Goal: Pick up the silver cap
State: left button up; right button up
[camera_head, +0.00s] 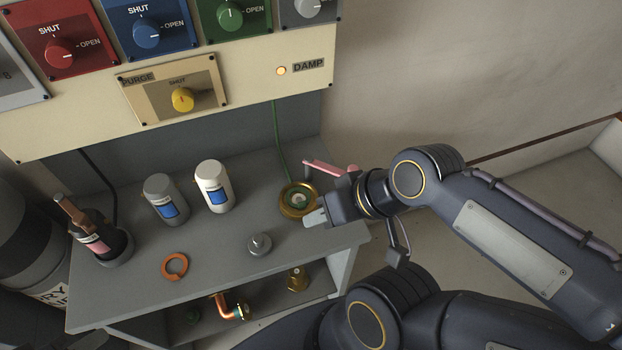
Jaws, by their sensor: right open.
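The silver cap (259,244), a small round grey piece with a knob on top, sits upright on the grey shelf top (215,262), near its front edge. My right gripper (307,190) is open and empty, above the right end of the shelf. One finger is pinkish and the other pale grey. It is to the right of and farther back than the silver cap, apart from it. A brass ring with a green centre (287,204) lies by its fingertips; part of the ring is hidden.
A grey canister (163,192) and a white canister (212,180) stand behind. An orange ring (175,266) lies left of the cap. A dark bottle (93,238) stands at the left end. Brass fittings (297,279) are on the lower shelf. A knob panel (250,75) rises behind.

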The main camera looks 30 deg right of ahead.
aim_at(259, 244)
jog(key=z, duration=0.35)
jog(key=j+z, duration=0.4)
jog(key=j, duration=0.3)
jog(key=k+j+z, duration=0.15)
jog(key=j+z, duration=0.25)
jog(key=j, duration=0.25)
jog(key=k+j, duration=0.1)
jog(key=j, duration=0.55)
jog(key=k+j, duration=0.15)
jog(key=j, duration=0.15)
jog(key=z, duration=0.05)
